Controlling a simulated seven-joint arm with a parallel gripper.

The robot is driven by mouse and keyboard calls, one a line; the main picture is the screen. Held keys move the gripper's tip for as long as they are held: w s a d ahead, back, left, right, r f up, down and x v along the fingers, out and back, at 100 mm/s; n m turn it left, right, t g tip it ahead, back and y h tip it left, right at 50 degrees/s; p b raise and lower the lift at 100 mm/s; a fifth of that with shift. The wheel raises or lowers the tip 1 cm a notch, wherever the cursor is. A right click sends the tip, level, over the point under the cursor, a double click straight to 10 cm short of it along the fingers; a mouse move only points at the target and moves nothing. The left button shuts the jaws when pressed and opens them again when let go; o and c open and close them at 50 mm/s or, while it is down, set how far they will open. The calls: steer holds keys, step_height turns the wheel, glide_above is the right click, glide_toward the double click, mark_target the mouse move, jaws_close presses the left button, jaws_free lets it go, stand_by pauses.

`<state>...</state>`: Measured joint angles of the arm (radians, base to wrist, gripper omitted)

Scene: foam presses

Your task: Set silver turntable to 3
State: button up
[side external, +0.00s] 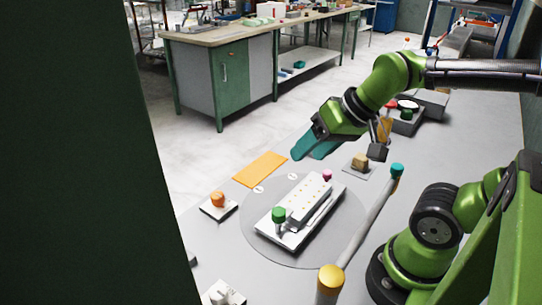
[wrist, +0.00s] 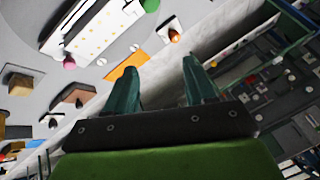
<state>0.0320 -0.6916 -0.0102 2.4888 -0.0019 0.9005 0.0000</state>
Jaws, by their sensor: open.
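The silver turntable (side external: 265,204) is a flat grey disc on the table, with small round white labels (side external: 259,189) near its edge; their marks are too small to read. A white block (side external: 305,200) with rows of small dots sits on it, with a green knob (side external: 279,214) at the near end and a pink knob (side external: 327,175) at the far end. The block also shows in the wrist view (wrist: 95,28). My gripper (side external: 308,154) is open and empty above the far side of the disc, apart from it. Its teal fingers (wrist: 160,66) are spread in the wrist view.
An orange plate (side external: 260,169) lies beyond the disc. An orange knob on a base (side external: 217,200) stands to the left. A grey bar with teal and orange ends (side external: 368,219) stands on the right. A brown block (side external: 360,161) sits behind. A workbench (side external: 222,75) stands across the floor.

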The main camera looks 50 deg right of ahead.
steer(key=w+d+f+m+g+h, duration=0.1)
steer(key=w+d+g, duration=0.1)
steer(key=d, duration=0.3)
steer(key=w+d+f+m+g, duration=0.1)
steer(key=w+d+m, duration=0.1)
steer(key=w+d, duration=0.15)
steer(key=m+g, duration=0.1)
steer(key=g, duration=0.3)
glide_above(328, 171)
steer(key=shift+h, duration=0.4)
step_height(328, 171, down, 17)
steer(key=shift+a, duration=0.1)
jaws_close()
